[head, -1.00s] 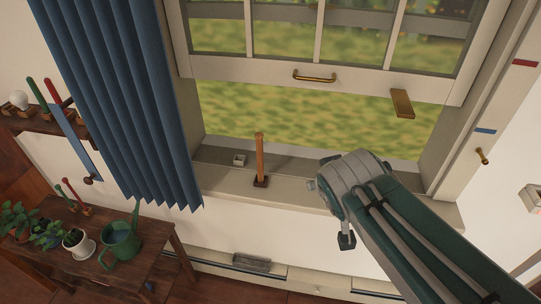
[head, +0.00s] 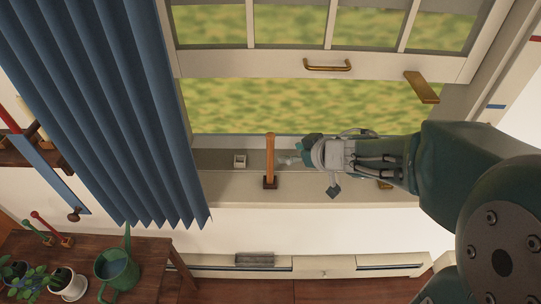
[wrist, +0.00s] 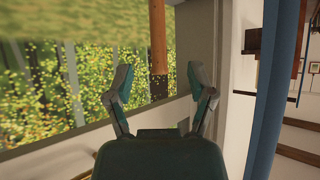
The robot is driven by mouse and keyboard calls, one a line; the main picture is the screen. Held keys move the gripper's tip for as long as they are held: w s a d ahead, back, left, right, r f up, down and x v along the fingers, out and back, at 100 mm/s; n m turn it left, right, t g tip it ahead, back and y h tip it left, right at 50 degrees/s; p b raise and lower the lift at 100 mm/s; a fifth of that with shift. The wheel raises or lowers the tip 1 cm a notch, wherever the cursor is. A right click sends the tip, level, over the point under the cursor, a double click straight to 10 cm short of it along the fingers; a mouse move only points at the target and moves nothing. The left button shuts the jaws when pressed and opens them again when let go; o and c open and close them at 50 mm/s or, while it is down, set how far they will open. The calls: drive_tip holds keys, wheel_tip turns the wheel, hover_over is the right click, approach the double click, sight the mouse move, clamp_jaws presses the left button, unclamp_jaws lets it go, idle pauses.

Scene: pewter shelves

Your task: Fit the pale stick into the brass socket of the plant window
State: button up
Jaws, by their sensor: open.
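An orange-brown wooden stick (head: 270,155), the only likely match for the pale stick, stands upright in a dark foot on the window sill (head: 225,188). My gripper (head: 292,160) is open just right of it, pointing left along the sill. In the wrist view the stick (wrist: 157,40) shows between the spread fingertips of my gripper (wrist: 162,82); I cannot tell whether they touch it. A small brass piece (head: 385,184) on the sill is mostly hidden by my arm; I cannot tell whether it is the socket.
The raised sash (head: 290,67) carries a brass handle (head: 328,65); a brass plate (head: 422,87) hangs at its right. A blue curtain (head: 110,110) hangs further left, above a plant table (head: 150,250) with a watering can (head: 117,268).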

sight(272, 150)
drive_tip(key=x, duration=0.8)
drive_tip(key=shift+w+a, duration=0.2)
drive_tip(key=shift+a, duration=0.15)
drive_tip(key=shift+w+d+f, duration=0.1)
drive_tip(key=shift+w+f, duration=0.05)
drive_tip(key=shift+w, duration=0.15)
drive_tip(key=c, duration=0.9)
clamp_jaws()
